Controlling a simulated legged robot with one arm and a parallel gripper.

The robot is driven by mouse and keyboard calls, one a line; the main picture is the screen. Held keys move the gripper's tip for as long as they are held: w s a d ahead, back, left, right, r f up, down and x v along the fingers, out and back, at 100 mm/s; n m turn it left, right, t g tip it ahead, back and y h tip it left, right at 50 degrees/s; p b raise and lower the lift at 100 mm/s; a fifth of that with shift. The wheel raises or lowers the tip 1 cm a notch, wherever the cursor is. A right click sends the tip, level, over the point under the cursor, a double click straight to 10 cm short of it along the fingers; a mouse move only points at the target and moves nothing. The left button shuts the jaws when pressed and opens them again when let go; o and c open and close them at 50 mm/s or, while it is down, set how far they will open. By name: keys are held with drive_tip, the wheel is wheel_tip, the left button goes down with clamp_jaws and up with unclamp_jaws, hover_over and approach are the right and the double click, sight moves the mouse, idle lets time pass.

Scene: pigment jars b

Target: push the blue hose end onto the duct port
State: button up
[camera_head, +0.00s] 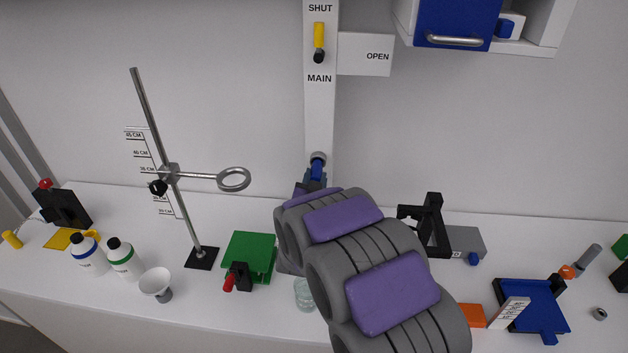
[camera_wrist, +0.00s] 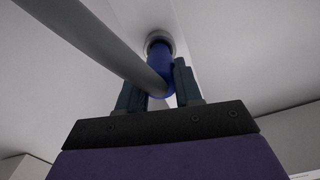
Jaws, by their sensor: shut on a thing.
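The blue hose end (camera_wrist: 159,55) is upright between the two dark fingers of my gripper (camera_wrist: 160,72) in the wrist view. My gripper is shut on it. A grey hose (camera_wrist: 95,40) runs from the blue end toward the upper left. The pale round duct port (camera_wrist: 159,37) is directly above, and the top of the blue end lies within its ring in this view. I cannot tell how far on it sits. In the head view the port (camera_head: 318,157) is at the foot of the white wall column, just above the blue hose end (camera_head: 317,172); my arm hides most of the gripper.
A black bracket (camera_head: 435,225) and a blue tray (camera_head: 540,300) are at the right. A yellow valve handle (camera_head: 319,35) is above the port.

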drive_tip(key=shift+w, duration=1.1)
drive_tip(key=o, duration=1.1)
drive_tip(key=s+b, duration=1.2)
drive_tip(key=s, duration=0.5)
drive_tip(key=shift+s+a+f, duration=0.15)
drive_tip(key=shift+s+a, duration=0.05)
drive_tip(key=shift+a, duration=0.15)
